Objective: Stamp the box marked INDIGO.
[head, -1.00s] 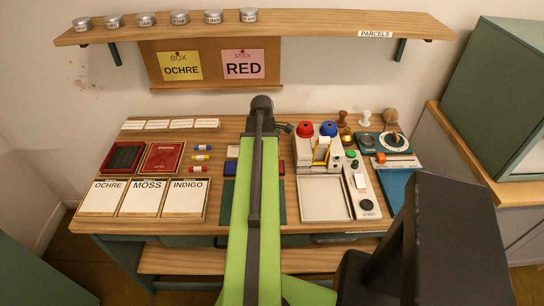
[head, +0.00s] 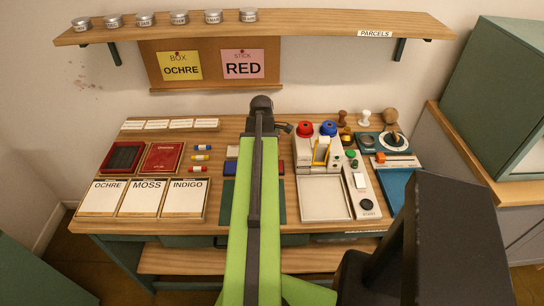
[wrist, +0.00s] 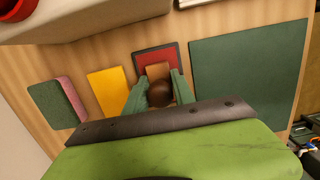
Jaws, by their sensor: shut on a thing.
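The INDIGO box (head: 187,198) lies flat at the front of the table in the head view, right of the MOSS box (head: 144,198) and the OCHRE box (head: 101,198). In the wrist view my gripper (wrist: 157,88) is shut on a stamp with a round dark-brown knob (wrist: 159,94) and a tan wooden part beyond it. The stamp is over or on a red pad (wrist: 170,51) with a dark frame; I cannot tell whether they touch. The stamp's face is hidden. In the head view my own arm hides the gripper.
A yellow pad (wrist: 107,91), a green-and-pink block (wrist: 57,103) and a green mat (wrist: 245,75) lie around the stamp. A pinned card reads BOX OCHRE (head: 181,66); another reads STICK RED (head: 243,65). A pale tray (head: 324,199) and several stamp handles stand at right.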

